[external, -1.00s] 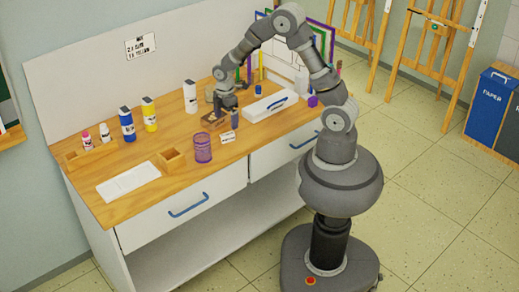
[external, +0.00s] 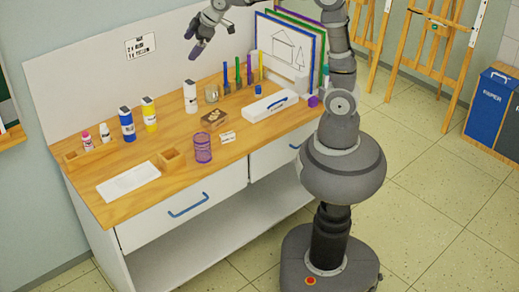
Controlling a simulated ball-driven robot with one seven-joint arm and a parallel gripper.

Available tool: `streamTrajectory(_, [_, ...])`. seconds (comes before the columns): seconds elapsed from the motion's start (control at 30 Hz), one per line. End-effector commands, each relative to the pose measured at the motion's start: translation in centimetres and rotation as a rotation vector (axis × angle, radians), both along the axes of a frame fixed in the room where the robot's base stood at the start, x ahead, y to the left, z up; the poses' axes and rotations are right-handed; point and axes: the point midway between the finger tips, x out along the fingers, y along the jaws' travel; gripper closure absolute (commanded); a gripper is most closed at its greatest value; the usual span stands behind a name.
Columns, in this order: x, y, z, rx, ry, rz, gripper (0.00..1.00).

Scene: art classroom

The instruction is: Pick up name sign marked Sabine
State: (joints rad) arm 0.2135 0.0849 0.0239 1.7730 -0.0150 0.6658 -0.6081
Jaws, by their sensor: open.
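A small white card-like sign (external: 228,137) stands on the wooden tabletop, to the right of the purple mesh cup (external: 202,148). It has dark marks that are too small to read, so I cannot tell whether it says Sabine. My gripper (external: 193,42) is raised high above the back of the table, near the top of the picture, in front of the backboard. It is open, with nothing between its fingers, and is well apart from the sign.
A brown box with a light pattern (external: 214,119) lies just behind the sign. A white case with a blue handle (external: 270,106) is to the right. Bottles, including a blue one (external: 127,124), stand along the back. A white tray (external: 128,182) and a small wooden box (external: 172,158) are at left.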

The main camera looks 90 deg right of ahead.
Motion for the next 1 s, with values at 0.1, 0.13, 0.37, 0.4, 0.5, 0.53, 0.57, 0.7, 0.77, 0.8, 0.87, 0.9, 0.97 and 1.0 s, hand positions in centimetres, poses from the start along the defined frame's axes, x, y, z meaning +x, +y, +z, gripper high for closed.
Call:
streamTrajectory(0.1, [-0.6, 3.5, 10.4, 0.087, -0.255, -0.075, 0.00])
streamTrajectory(0.13, [-1.1, 4.3, 13.0, 0.118, -0.316, -0.092, 0.00])
streamTrajectory(0.37, [-7.2, 8.9, 27.2, 0.357, -0.649, -0.156, 0.00])
streamTrajectory(0.4, [-8.1, 9.3, 28.6, 0.388, -0.682, -0.159, 0.00])
streamTrajectory(0.5, [-9.6, 9.9, 30.8, 0.440, -0.731, -0.166, 0.11])
streamTrajectory(0.53, [-9.8, 10.0, 31.1, 0.449, -0.739, -0.166, 0.18])
streamTrajectory(0.57, [-10.0, 10.0, 31.4, 0.455, -0.744, -0.166, 0.25])
streamTrajectory(0.7, [-10.1, 10.1, 31.6, 0.462, -0.750, -0.168, 0.45])
streamTrajectory(0.77, [-10.1, 10.1, 31.6, 0.461, -0.749, -0.169, 0.45])
streamTrajectory(0.8, [-10.1, 10.1, 31.6, 0.461, -0.749, -0.169, 0.45])
streamTrajectory(0.87, [-10.1, 10.1, 31.6, 0.460, -0.748, -0.168, 0.45])
streamTrajectory(0.9, [-10.1, 10.1, 31.6, 0.460, -0.748, -0.168, 0.45])
streamTrajectory(0.97, [-10.0, 10.0, 31.5, 0.460, -0.746, -0.170, 0.45])
streamTrajectory(1.0, [-9.7, 10.0, 31.2, 0.468, -0.739, -0.178, 0.45])
